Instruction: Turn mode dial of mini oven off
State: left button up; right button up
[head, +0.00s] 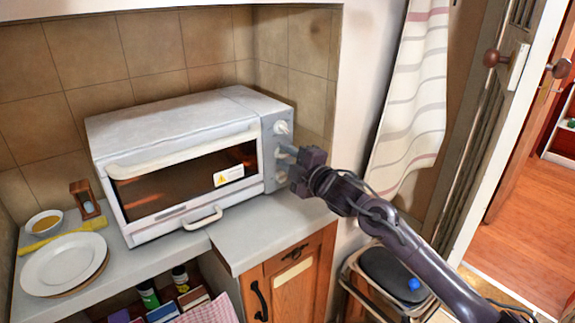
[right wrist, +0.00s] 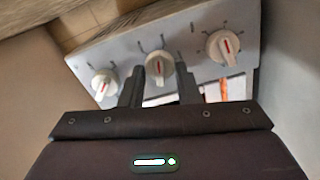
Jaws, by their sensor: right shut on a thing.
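The white mini oven (head: 180,150) stands on the counter in the head view, with a grey control panel on its right side. The panel (right wrist: 190,42) carries three white dials with red marks in the right wrist view. My right gripper (head: 287,155) is at the panel's middle height. Its two fingers are on either side of the middle dial (right wrist: 158,66), shut on it. This dial's red mark points roughly up in that view; its setting label is too small to read. The other dials (right wrist: 103,83) (right wrist: 222,46) are free. My left gripper is not in view.
A white plate (head: 62,263), a bowl (head: 44,222), a yellow cloth (head: 85,226) and an hourglass-like timer (head: 85,198) are left of the oven. A striped curtain (head: 412,100) hangs at right, above a dark-seated stool (head: 392,270). Tiled walls enclose the oven's back and right side.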

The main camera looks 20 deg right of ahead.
pick_arm(q)
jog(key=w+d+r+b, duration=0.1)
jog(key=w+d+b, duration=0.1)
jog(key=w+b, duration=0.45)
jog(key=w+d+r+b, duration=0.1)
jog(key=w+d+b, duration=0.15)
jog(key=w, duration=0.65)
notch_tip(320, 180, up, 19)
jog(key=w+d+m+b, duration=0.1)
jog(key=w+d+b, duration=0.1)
jog(key=b, duration=0.5)
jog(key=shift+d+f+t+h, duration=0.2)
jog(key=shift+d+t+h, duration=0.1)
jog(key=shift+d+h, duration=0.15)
pick_arm(e)
jog(key=n, duration=2)
jog(key=shift+d+f+n, duration=0.1)
jog(key=shift+f+n, duration=0.3)
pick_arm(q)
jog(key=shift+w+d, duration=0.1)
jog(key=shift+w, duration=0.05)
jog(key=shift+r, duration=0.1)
pick_arm(e)
jog(key=o, duration=0.9)
jog(key=shift+r, duration=0.1)
